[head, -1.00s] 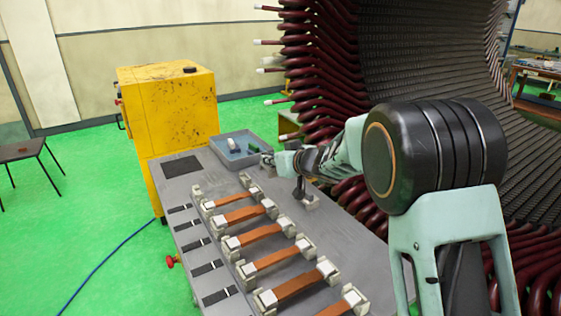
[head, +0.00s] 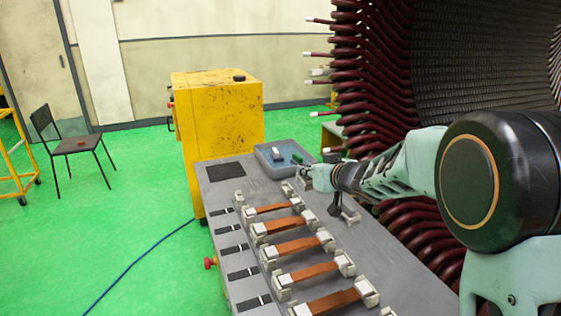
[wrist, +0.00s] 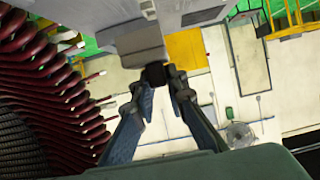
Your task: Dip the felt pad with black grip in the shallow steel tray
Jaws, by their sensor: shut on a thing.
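The shallow steel tray (head: 263,163), blue-grey, stands on the far end of the grey bench in the head view. A pale piece (head: 278,156) lies inside it, and a small green thing (head: 297,158) shows at its right side. My gripper (head: 306,174) is just to the right and near side of the tray in the head view. Whether the pad touches anything is unclear.
Copper bars (head: 310,271) sit in pale clamps along the bench (head: 238,182). A dark post (head: 335,205) stands below my arm. A yellow cabinet (head: 215,115) is behind the bench. The stator's dark red coil ends (head: 372,85) crowd the right side.

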